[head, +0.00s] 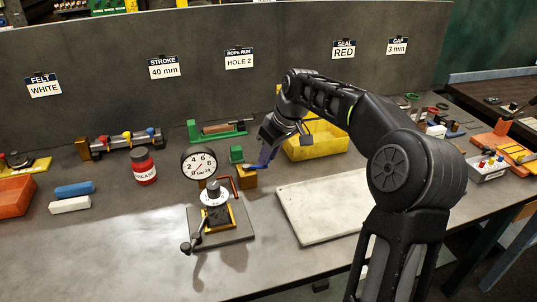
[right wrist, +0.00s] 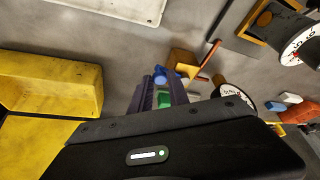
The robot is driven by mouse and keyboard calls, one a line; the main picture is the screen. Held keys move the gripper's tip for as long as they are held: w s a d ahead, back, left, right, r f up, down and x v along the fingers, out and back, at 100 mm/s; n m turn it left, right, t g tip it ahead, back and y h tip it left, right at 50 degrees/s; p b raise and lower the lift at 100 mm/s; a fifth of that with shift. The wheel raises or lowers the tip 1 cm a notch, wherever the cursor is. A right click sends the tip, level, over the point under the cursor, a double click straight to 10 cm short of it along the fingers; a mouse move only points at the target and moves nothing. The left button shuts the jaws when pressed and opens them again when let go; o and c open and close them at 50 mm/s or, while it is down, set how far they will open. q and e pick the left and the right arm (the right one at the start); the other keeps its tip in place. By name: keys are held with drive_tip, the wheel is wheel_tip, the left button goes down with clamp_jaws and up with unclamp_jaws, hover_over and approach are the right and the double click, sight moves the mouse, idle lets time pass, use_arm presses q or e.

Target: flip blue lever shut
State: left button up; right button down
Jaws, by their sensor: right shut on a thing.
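The blue lever (head: 253,168) sits at a small brass-coloured block (head: 245,179) beside the dial gauge in the head view. Its blue end also shows in the right wrist view (right wrist: 160,75), between my fingertips. My right gripper (head: 265,157) comes down from the upper right and is shut on the blue lever. The fingers hide part of the lever, so its exact angle is hard to tell. A green part (right wrist: 165,99) shows between the fingers in the wrist view. My left gripper is not in view.
A round dial gauge (head: 199,163) on a stand with a crank is just left of the block. A yellow bin (head: 320,146) is behind right, and a pale plate (head: 315,215) lies at front right. A red jar (head: 144,168) stands farther left.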

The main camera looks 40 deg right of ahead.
drive_tip(key=shift+w+d+r+n+p, duration=0.15)
drive_tip(key=shift+n+p, duration=0.15)
drive_tip(key=shift+p, duration=0.2)
drive_tip(key=shift+w+d+r+n+g+y+p, duration=0.1)
drive_tip(key=shift+w+d+n+g+y+p, duration=0.25)
drive_tip(key=shift+n+p, duration=0.6)
drive_tip(key=shift+w+p, duration=0.2)
drive_tip(key=shift+p, duration=0.15)
drive_tip(key=shift+f+n+y, duration=0.2)
drive_tip(key=shift+n+y, duration=0.05)
drive_tip(key=shift+n, duration=0.1)
drive_tip(key=c, duration=1.3)
unclamp_jaws()
drive_tip(key=shift+o, duration=0.2)
drive_tip(key=v, duration=0.7)
drive_tip(key=shift+r, duration=0.3)
